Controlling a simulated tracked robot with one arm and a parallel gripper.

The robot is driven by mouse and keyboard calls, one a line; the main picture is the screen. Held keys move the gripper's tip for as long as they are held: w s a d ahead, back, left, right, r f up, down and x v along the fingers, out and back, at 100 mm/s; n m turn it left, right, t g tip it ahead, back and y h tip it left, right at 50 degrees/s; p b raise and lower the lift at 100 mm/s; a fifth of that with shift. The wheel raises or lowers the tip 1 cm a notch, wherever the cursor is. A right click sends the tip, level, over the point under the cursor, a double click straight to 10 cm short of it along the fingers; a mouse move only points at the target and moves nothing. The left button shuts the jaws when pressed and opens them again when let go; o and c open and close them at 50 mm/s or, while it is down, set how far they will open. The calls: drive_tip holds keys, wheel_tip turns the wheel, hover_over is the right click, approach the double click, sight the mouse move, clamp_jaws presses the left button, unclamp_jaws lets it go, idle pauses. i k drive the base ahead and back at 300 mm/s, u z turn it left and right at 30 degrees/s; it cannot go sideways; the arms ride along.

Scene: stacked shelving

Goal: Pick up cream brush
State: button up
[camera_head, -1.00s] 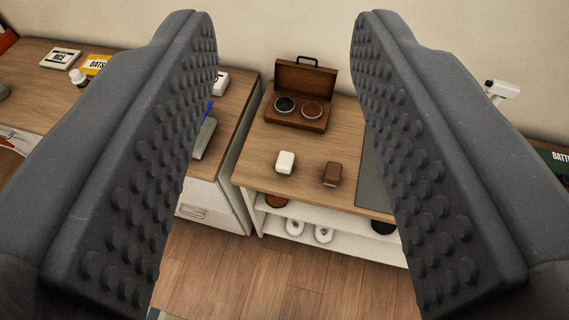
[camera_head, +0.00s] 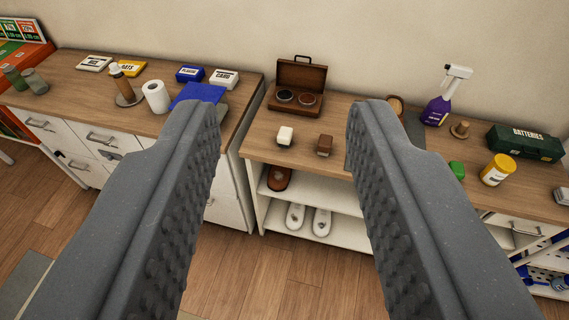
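A small cream block, which looks like the cream brush (camera_head: 285,136), lies on the wooden top of the low shelf unit (camera_head: 262,155). A similar brown brush (camera_head: 324,145) lies just to its right. My gripper (camera_head: 285,110) is open and empty, with its two studded grey fingers wide apart. The cream brush shows in the gap between the fingers, farther off and touched by neither.
An open brown case (camera_head: 297,112) with two round tins stands behind the brushes. A purple spray bottle (camera_head: 436,108) and yellow jar (camera_head: 496,170) stand right. A paper roll (camera_head: 156,97) stands on the left cabinet. White shoes (camera_head: 296,216) sit on the shelf below.

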sight(283, 138)
drive_tip(key=z, duration=0.5)
drive_tip(key=k, duration=0.15)
drive_tip(key=u, duration=1.05)
drive_tip(key=i, duration=1.85)
drive_tip(key=z, duration=0.5)
